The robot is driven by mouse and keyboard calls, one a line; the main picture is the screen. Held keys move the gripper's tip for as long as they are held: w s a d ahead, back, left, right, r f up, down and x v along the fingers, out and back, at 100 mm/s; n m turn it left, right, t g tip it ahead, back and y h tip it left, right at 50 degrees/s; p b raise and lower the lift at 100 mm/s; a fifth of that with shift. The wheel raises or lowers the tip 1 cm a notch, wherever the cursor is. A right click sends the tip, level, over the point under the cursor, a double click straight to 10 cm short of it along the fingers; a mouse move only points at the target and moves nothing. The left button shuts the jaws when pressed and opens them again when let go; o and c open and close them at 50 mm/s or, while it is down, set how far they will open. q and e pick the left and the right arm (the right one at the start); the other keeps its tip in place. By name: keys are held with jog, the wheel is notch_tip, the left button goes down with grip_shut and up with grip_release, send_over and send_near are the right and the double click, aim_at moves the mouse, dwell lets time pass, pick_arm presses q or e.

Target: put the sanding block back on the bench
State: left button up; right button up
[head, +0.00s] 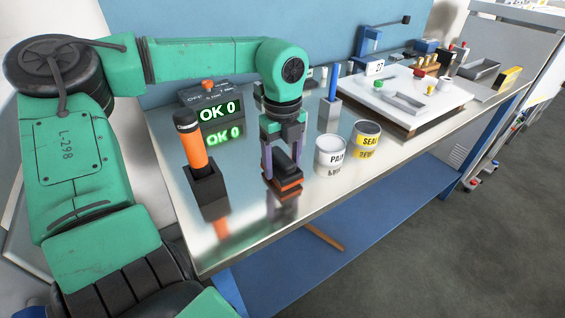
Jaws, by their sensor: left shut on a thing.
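The sanding block (287,170), dark on top with an orange underside, is between the fingers of my left gripper (283,168) in the head view. The gripper points down and is shut on the block. The block is low over the shiny metal bench (235,235), with its reflection just below. I cannot tell whether it touches the bench top. My right gripper is not in view.
An orange tube in a black holder (208,186) stands left of the block. A display box (212,108) reading OK 0 is behind. A white can (331,153) and a yellow-labelled can (366,137) stand to the right. A white board (440,105) lies farther right. The bench's front strip is clear.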

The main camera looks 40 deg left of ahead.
aim_at(283, 156)
pick_arm(q)
jog(key=shift+f, duration=0.55)
jog(key=o, duration=1.2)
jog(key=shift+o, duration=0.2)
jog(key=shift+r, duration=0.4)
notch_tip(283, 156, up, 12)
jog(key=shift+f, duration=0.15)
